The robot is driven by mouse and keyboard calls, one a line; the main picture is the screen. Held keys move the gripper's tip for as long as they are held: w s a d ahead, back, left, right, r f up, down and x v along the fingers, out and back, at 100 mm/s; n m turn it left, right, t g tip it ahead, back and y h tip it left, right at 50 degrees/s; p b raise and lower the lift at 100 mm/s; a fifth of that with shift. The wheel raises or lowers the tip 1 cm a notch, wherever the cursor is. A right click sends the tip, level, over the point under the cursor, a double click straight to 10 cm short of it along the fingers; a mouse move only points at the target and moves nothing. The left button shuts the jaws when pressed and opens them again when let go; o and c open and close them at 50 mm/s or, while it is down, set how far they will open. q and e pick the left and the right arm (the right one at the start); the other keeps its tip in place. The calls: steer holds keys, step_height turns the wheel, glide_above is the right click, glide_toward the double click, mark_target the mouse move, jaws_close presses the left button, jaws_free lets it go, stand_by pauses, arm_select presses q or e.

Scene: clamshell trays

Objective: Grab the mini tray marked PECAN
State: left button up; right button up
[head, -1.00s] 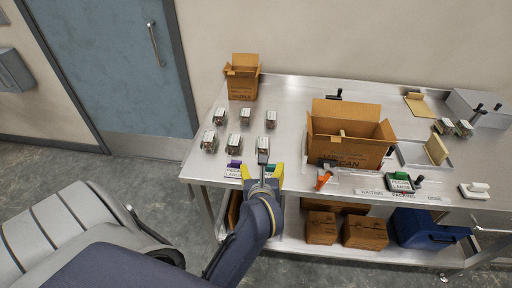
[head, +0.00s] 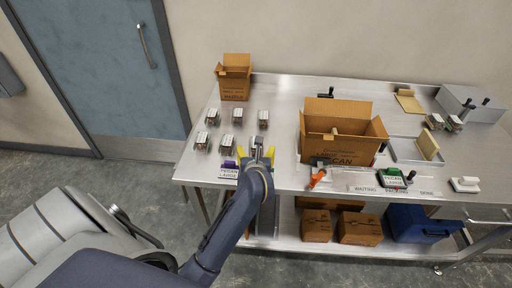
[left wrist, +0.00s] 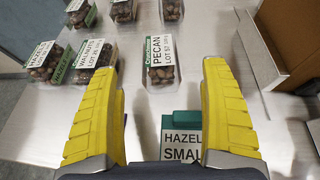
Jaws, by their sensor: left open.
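A clear mini tray of brown nuts with a white label reading PECAN (left wrist: 160,62) lies in the left wrist view, straight ahead between my fingertips. In the head view this tray (head: 256,142) is the near right one of the group, partly hidden by my gripper. My left gripper (head: 256,154) is open and empty just in front of it. In the left wrist view its yellow fingers (left wrist: 160,78) stand wide apart, with the tray beyond them. My right gripper is not in view.
Neighbouring trays include a walnut one (left wrist: 97,58) and a hazelnut one (left wrist: 45,60). More trays stand behind. A green-topped HAZEL SMALL sign (left wrist: 181,135) is below my fingers. A large open carton (head: 340,140) stands to the right, and a smaller carton (head: 235,80) at the back left.

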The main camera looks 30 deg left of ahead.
arm_select(q)
steer(key=shift+x, duration=2.85)
steer(key=c, duration=1.5)
steer(key=shift+o, duration=0.2)
steer(key=shift+r, duration=0.1)
